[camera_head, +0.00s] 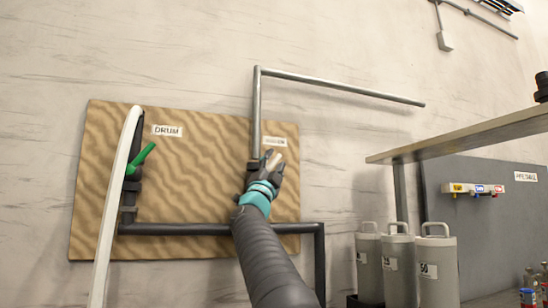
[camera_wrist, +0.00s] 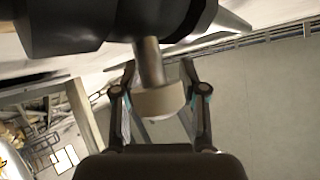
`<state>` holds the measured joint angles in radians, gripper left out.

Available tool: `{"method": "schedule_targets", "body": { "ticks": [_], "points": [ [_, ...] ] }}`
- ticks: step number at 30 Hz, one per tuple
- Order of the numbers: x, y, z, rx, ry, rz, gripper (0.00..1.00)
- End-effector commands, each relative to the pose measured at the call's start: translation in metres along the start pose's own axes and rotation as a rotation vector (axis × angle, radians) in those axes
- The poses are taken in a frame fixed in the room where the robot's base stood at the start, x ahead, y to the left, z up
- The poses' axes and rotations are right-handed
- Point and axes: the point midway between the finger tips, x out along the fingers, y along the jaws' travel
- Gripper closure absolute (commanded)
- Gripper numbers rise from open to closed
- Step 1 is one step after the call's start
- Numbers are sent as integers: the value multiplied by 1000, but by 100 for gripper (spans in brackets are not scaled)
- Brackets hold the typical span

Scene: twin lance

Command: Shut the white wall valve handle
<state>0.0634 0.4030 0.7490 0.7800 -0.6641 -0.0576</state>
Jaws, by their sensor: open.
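The white valve handle (camera_wrist: 159,100) is a pale cap on a metal stem in the wrist view. It hangs below a dark valve body (camera_wrist: 65,25). My gripper (camera_wrist: 159,68) is open, with one finger on each side of the handle. I cannot tell whether either finger touches it. In the head view my gripper (camera_head: 268,172) is at the valve on the right side of the wooden board (camera_head: 195,185). There it covers most of the valve, and a pale piece at the fingers is too small to make out.
A green-handled valve (camera_head: 140,160) and a white hose (camera_head: 113,200) are on the board's left, by a DRUM label (camera_head: 167,131). Dark pipe (camera_head: 180,229) runs along the bottom. Grey canisters (camera_head: 398,265) and a shelf (camera_head: 465,135) stand to the right.

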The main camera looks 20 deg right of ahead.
Motion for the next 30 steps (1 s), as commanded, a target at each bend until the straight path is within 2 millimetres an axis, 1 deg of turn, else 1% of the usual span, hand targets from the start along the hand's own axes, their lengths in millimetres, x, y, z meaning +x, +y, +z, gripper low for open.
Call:
{"method": "schedule_targets", "body": {
  "ticks": [3, 10, 11, 12, 14, 15, 25, 28, 30],
  "points": [
    [3, 0, 1, -1, -1, 0, 58],
    [3, 0, 1, 0, -1, 0, 58],
    [3, 0, 1, 0, -1, 0, 65],
    [3, 0, 1, 0, -1, 0, 75],
    [3, 0, 1, 0, -1, 0, 90],
    [3, 0, 1, 0, -1, 0, 100],
    [3, -1, 3, 4, -2, 2, 100],
    [2, -5, 9, 18, -5, 10, 100],
    [2, -8, 17, 33, -9, 20, 100]
  ]
}}
